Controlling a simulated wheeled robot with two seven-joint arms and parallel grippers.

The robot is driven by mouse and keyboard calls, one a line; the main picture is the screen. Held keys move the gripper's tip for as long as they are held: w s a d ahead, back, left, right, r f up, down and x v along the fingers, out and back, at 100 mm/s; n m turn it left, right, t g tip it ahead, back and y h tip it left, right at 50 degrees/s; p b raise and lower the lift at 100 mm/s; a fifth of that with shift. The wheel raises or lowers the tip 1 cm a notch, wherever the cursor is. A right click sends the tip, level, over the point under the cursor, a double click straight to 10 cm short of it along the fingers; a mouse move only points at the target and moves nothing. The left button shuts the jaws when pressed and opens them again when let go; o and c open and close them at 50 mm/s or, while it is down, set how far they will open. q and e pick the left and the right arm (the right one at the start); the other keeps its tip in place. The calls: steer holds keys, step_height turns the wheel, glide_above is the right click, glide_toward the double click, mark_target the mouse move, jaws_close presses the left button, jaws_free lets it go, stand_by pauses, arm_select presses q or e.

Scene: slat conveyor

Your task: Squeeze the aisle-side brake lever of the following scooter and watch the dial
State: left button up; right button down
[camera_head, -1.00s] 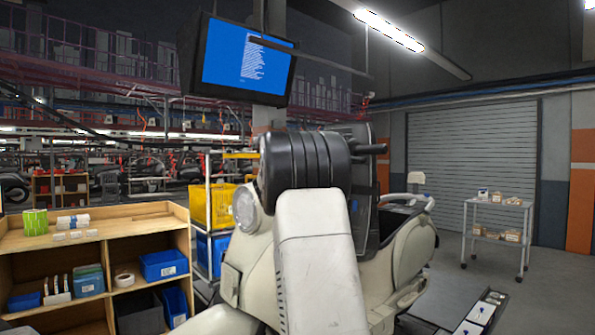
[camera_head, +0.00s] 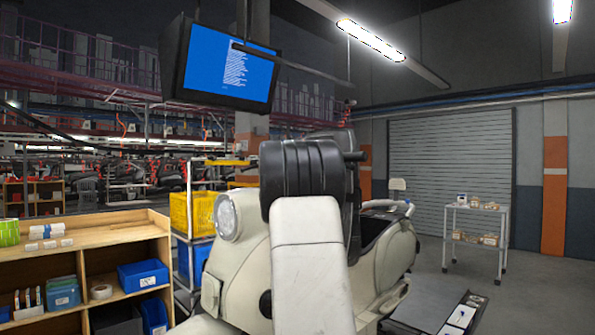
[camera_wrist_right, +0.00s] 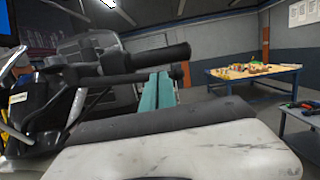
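The cream scooter (camera_head: 240,262) stands in front of me, with its round headlight (camera_head: 228,216) at the left. My white and black right arm covers its middle. A black handle end (camera_head: 356,156) shows right of the arm. In the right wrist view, the black handlebar grip (camera_wrist_right: 150,60) points right. A white and black part, apparently mine, fills the bottom. I can make out no fingertips of either gripper. I cannot identify a dial.
A wooden shelf (camera_head: 120,238) with blue bins stands at left, beside a rack with a yellow crate (camera_head: 197,212). A blue-screened monitor (camera_head: 228,68) hangs above. A wheeled cart (camera_head: 476,226) stands at right on open floor. The wrist view shows a wooden-topped table (camera_wrist_right: 255,73) and teal strips (camera_wrist_right: 157,95).

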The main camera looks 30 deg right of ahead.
steer(key=shift+d, duration=0.45)
steer(key=shift+s+d+r, duration=0.1)
steer(key=shift+s+r, duration=0.05)
steer(key=shift+r, duration=0.1)
stand_by(1.2)
steer(key=shift+f, duration=0.2)
stand_by(1.4)
